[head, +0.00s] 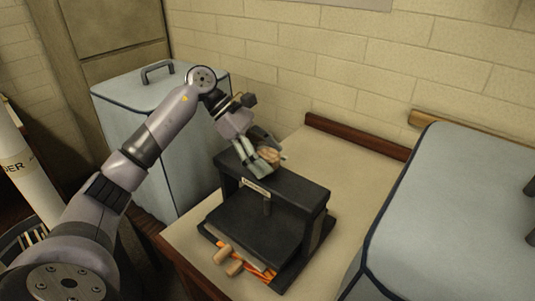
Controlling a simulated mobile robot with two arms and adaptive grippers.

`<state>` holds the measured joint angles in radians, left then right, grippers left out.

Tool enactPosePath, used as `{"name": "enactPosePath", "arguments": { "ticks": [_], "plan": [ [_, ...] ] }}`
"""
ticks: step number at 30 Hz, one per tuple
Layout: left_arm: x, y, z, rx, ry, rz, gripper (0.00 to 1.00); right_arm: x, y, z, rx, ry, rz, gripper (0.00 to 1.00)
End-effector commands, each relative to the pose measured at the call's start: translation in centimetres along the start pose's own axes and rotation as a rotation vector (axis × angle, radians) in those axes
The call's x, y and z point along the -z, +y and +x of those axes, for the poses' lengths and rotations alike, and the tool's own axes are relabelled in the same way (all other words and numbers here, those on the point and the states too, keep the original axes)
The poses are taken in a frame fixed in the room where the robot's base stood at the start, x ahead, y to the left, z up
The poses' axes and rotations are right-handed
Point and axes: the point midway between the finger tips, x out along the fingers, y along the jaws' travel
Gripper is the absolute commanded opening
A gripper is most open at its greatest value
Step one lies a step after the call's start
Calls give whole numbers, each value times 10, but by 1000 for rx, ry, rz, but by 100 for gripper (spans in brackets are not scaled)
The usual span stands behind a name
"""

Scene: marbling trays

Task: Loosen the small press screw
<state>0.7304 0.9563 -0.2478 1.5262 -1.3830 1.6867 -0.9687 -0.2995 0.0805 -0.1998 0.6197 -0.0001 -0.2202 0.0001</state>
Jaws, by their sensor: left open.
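The small press (313,196) stands on the pale table, a black frame with a crossbeam on top and a flat black plate (248,226) below. A light wooden piece (271,154), seemingly the screw's handle, sits above the crossbeam. My left gripper (266,160) is open at this piece, its fingers pointing down to the right around or beside it. The fingers partly hide the piece, so I cannot tell whether they touch it. My right gripper is not in view.
A blue-grey lidded box (153,92) stands behind on the left, another (455,215) close on the right. The table (355,170) is clear behind and right of the press.

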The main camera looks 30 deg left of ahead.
Motion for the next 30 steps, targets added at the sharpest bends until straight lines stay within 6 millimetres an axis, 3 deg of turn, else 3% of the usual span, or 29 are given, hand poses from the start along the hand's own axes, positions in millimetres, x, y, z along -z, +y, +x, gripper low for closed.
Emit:
{"name": "enactPosePath", "arguments": {
  "ticks": [8, 30],
  "plan": [
    [0, 0, 2, 0, 0, 0, 69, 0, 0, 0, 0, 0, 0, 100],
    [0, 0, 1, 0, 0, 0, 21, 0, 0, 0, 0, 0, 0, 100]
  ]
}}
